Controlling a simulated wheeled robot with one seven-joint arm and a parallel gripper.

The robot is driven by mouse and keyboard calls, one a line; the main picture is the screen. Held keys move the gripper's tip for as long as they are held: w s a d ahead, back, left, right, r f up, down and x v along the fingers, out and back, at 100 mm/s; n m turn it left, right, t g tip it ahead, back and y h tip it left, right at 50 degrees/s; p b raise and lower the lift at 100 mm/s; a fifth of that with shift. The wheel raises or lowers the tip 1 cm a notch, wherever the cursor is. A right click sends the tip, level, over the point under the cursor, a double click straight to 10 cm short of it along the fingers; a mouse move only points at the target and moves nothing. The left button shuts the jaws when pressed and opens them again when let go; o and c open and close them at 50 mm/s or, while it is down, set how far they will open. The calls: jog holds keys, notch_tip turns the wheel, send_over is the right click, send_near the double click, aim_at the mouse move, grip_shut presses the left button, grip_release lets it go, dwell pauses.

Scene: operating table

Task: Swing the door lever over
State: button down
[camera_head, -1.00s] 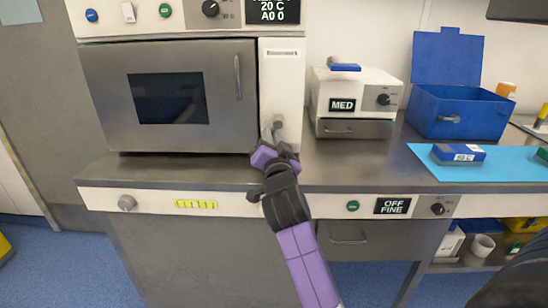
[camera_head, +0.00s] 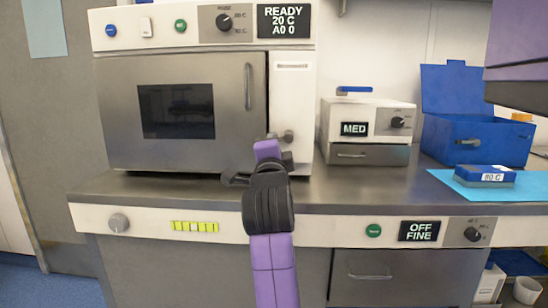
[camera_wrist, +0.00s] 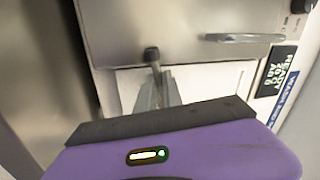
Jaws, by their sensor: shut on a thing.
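A steel cabinet (camera_head: 190,75) has a closed door with a dark window and a vertical handle (camera_head: 248,87). A small grey lever (camera_head: 288,136) sits low on the white panel right of the door. In the wrist view the dark end of the lever (camera_wrist: 151,54) sticks out beyond my grey fingertips. My gripper (camera_head: 271,137) is at that white panel, its fingers shut on the lever; it also shows in the wrist view (camera_wrist: 159,92). My wrist partly hides the fingers and the lever's base.
A white box labelled MED (camera_head: 362,120) and an open blue box (camera_head: 475,138) stand on the counter to the right. A blue block (camera_head: 485,174) lies on a light blue mat (camera_head: 450,185). The counter (camera_head: 130,188) left of my arm is clear.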

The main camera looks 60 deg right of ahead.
jog(key=shift+m, duration=0.3)
jog(key=c, duration=1.5)
grip_release()
jog(key=shift+r, duration=0.1)
jog(key=v, duration=0.7)
jog(key=shift+a, duration=0.35)
jog(key=shift+s, duration=0.1)
